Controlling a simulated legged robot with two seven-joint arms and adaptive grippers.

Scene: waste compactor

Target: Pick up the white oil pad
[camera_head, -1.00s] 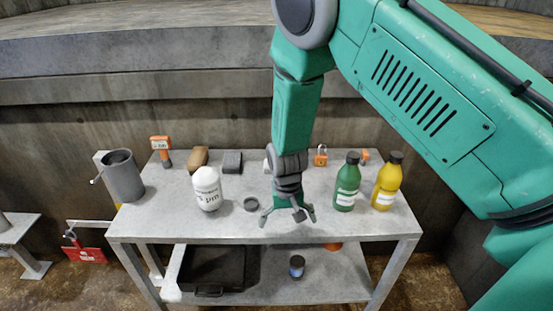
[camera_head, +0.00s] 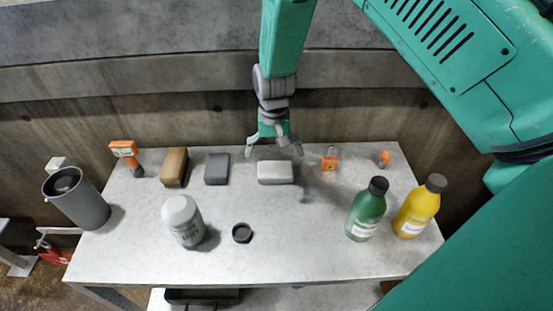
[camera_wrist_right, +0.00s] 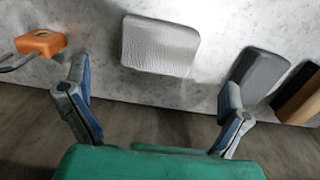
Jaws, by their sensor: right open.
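The white oil pad (camera_head: 275,172) lies flat on the grey table, toward its back edge. It also shows in the right wrist view (camera_wrist_right: 160,46), with a ribbed top. My right gripper (camera_head: 273,151) is open and empty, just behind the pad in the head view. In the right wrist view its two fingers (camera_wrist_right: 152,95) are spread wide, with the pad ahead of them and between their lines. The fingers appear apart from the pad. My left gripper is not in view.
A dark grey pad (camera_head: 217,168) and a brown block (camera_head: 174,167) lie left of the white pad. An orange padlock (camera_head: 330,163) is to its right. A white bottle (camera_head: 184,220), black cap (camera_head: 242,233), green bottle (camera_head: 367,210) and yellow bottle (camera_head: 419,207) stand nearer the front.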

